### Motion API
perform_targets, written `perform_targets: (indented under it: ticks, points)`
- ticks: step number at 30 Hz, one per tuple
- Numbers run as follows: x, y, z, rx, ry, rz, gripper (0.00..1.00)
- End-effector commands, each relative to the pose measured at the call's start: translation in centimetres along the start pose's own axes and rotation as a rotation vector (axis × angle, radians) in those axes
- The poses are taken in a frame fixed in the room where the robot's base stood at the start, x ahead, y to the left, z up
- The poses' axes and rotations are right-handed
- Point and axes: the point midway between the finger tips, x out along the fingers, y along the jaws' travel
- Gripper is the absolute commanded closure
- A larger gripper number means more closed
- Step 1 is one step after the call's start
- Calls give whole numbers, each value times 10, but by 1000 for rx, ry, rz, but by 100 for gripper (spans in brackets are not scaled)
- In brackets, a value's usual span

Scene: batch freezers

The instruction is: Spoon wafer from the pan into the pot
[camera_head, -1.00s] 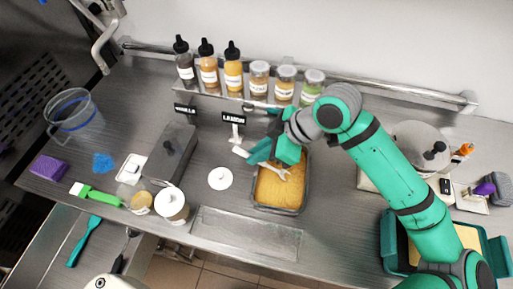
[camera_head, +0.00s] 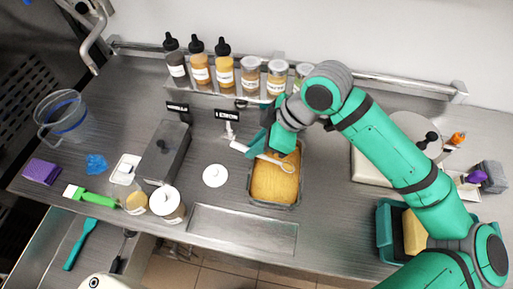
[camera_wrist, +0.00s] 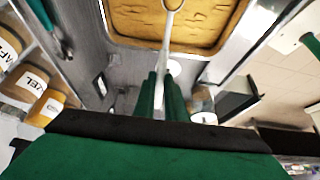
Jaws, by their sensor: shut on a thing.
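My gripper (camera_head: 256,143) is shut on the handle of a pale spoon (camera_head: 274,160). The handle's white end sticks out to the left of the fingers. The rectangular metal pan (camera_head: 300,190) holds a yellow-orange mass (camera_head: 273,183), and the spoon's head is over its back part. In the wrist view the spoon (camera_wrist: 168,22) reaches from between the fingers (camera_wrist: 163,98) over the pan's contents (camera_wrist: 205,22). I cannot tell whether the head touches them or carries anything. A round pot with a white lid (camera_head: 167,202) stands at the front left; whether it is the task's pot is unclear.
Several bottles and jars (camera_head: 223,70) line the back shelf. A grey lidded box (camera_head: 168,153) and a white round lid (camera_head: 215,175) are left of the pan. A teal container (camera_head: 390,230) is at the right. A recessed metal panel (camera_head: 240,228) lies clear in front.

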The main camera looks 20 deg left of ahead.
Motion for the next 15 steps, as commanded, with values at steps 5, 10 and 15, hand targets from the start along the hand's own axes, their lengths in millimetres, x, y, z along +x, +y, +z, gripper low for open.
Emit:
perform_targets:
  ticks: [5,10,15]
  points:
    - [-9,0,-7,-2,0,-1,100]
    - [-17,0,-13,-2,-1,0,100]
    - [-18,0,-22,-9,-70,-3,100]
